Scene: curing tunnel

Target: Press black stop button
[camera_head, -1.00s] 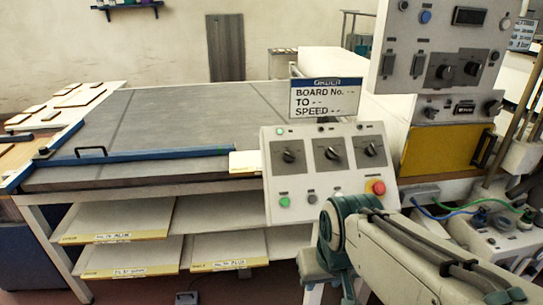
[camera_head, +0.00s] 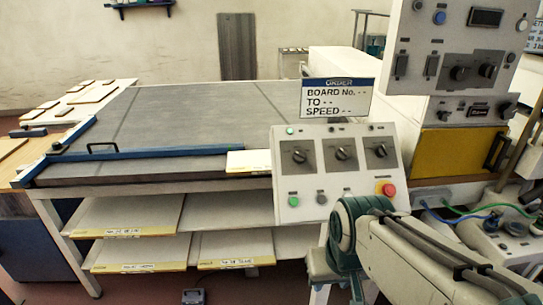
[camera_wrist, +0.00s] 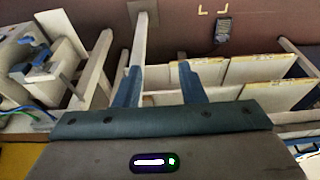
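The sloped control panel (camera_head: 331,179) stands at the centre in the head view. Its lower row has a green button (camera_head: 293,201), a small dark grey or black button (camera_head: 321,198) and a large red button (camera_head: 388,189). No button label is readable. Three dark knobs are above them. My arm rises in front of the panel's lower right, and my gripper's fingers cannot be made out there. In the wrist view my gripper (camera_wrist: 160,76) has two blue fingers set apart with nothing between them. It points toward the floor and shelves, and the panel's buttons do not show there.
An order sign (camera_head: 337,98) stands behind the panel. A grey conveyor bed (camera_head: 190,115) with a blue bar (camera_head: 150,154) is at left, over shelves (camera_head: 130,217). A taller cabinet (camera_head: 455,55) and yellow door (camera_head: 450,152) are at right. A pedal (camera_head: 194,297) is on the floor.

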